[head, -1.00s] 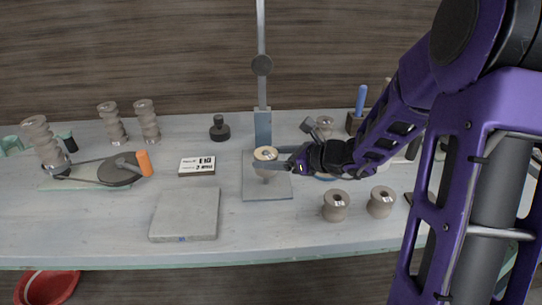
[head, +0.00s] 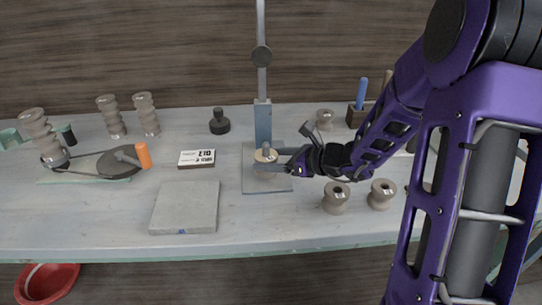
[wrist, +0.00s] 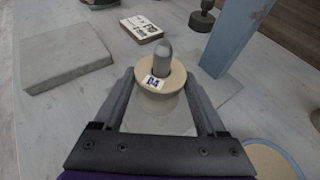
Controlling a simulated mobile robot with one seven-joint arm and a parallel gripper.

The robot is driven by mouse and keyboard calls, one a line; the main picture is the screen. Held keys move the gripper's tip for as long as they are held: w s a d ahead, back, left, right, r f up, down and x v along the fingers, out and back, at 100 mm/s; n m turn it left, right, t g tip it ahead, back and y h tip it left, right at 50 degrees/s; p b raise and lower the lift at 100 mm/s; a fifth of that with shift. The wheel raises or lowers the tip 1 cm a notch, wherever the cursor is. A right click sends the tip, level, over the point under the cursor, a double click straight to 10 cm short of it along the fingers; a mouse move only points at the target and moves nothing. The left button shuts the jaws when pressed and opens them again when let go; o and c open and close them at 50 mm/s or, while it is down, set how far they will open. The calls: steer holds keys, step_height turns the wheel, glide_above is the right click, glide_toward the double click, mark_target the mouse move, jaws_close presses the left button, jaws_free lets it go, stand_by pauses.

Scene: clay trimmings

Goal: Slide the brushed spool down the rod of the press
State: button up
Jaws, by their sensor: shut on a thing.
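The spool (head: 262,157) is pale tan on top and carries a D4 label; it also shows in the wrist view (wrist: 150,97). The grey rod (wrist: 162,60) of the press sticks up through the spool's hole, so the spool is around the rod. My gripper (head: 272,164) is shut on the spool, one finger on each side of it in the wrist view. The press has a flat base plate (head: 266,188) and a blue-grey column (head: 262,125) behind the rod. The gap between spool and plate is hard to judge.
Two spools (head: 336,198) (head: 381,194) stand right of the plate. A grey slab (head: 184,208) lies to the left, with a label box (head: 198,158) behind it. A black weight (head: 219,122) stands behind. Stacked spools (head: 45,138) and a wheel device (head: 118,163) are far left.

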steer(key=shift+f, duration=0.45)
stand_by(0.3)
steer(key=o, duration=1.6)
steer(key=shift+d, duration=0.1)
steer(key=p+v, duration=0.3)
steer(key=v, duration=1.4)
steer(key=shift+s+r, duration=0.1)
steer(key=shift+d, duration=0.1)
